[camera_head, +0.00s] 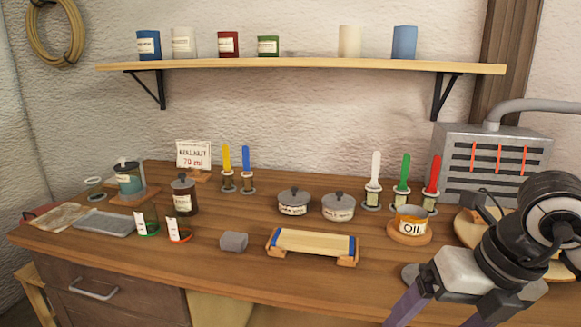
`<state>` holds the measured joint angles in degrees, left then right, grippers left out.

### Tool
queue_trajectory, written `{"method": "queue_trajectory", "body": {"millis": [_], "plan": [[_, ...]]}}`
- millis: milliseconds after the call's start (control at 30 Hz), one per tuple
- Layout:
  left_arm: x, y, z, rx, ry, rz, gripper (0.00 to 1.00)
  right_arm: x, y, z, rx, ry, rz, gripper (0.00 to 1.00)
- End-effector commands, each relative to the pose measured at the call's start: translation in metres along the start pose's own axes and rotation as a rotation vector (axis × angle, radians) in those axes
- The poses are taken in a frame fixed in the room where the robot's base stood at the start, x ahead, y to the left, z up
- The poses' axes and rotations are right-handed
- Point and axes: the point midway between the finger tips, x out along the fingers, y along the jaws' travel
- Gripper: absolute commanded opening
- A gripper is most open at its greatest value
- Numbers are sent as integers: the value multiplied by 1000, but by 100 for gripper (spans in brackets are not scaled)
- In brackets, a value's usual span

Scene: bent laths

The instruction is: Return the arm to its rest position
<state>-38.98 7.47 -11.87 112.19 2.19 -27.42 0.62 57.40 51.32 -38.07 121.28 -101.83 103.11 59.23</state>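My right arm (524,232) comes in from the right edge, over the right front part of the wooden bench (330,280). Its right gripper (440,312) points down toward the bottom edge of the picture, in front of the bench's right part. Its two purplish fingers stand wide apart, and I see nothing between them. The fingertips are at or past the bottom edge. My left arm and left gripper are not in view.
Near my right arm are an oil pot (410,226), a round wooden board (470,228) and a grey steamer box (487,165). A wooden form with a pale lath (312,242) lies mid-bench. A grey block (233,241) lies left of it. The bench's front right is mostly clear.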

Motion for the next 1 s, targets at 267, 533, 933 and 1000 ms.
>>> {"method": "queue_trajectory", "body": {"millis": [267, 533, 933, 1000], "plan": [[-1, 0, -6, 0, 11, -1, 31, 34, 97, -55, -84, 201, 444, 88], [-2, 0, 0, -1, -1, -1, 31, -15, 222, -76, 270, 368, 1378, 88], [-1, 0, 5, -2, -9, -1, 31, 124, 80, 3, 1802, 59, 1643, 88], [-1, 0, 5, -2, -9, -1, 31, 166, 53, -19, 2013, 20, 1532, 88]]}}
